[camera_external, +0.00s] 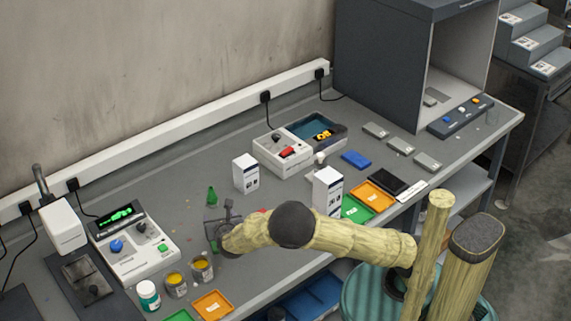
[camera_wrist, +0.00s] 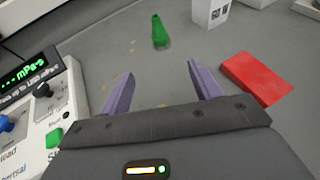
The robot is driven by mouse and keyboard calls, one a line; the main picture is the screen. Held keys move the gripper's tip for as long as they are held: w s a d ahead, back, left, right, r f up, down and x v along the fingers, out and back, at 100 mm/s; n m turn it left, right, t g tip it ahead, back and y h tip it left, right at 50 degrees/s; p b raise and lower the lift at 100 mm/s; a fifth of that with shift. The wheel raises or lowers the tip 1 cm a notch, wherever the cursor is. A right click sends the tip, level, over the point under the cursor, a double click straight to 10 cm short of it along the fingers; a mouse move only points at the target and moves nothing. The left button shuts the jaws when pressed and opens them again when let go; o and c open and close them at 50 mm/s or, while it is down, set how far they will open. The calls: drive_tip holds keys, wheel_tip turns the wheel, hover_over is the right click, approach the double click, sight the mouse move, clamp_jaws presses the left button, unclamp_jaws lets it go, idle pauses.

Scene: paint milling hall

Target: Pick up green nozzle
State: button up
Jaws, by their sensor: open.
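The green nozzle (camera_external: 212,195) stands on the grey bench, beyond my gripper and left of a white box. In the wrist view the green nozzle (camera_wrist: 159,31) is a small tapered piece at the top, ahead of the gap between my fingers. My gripper (camera_external: 222,217) is above the bench in the external view, partly hidden by my own arm. In the wrist view my gripper (camera_wrist: 162,88) has its two purple fingers spread wide, with only bench between them. The fingers are apart from the nozzle.
A viscometer-like device (camera_external: 130,245) with a green display stands left. A red block (camera_wrist: 256,77) lies right of my fingers in the wrist view. White boxes (camera_external: 246,173) stand right of the nozzle. Paint jars (camera_external: 176,286) stand near the front. Bench around the nozzle looks clear.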

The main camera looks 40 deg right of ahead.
sight(213, 202)
drive_tip(key=p+x, duration=0.1)
drive_tip(key=x, duration=1.1)
drive_tip(key=shift+w+d, duration=0.15)
drive_tip(key=shift+p, duration=0.3)
drive_tip(key=shift+p+x, duration=0.85)
drive_tip(key=shift+x, duration=1.75)
drive_tip(key=c, duration=1.1)
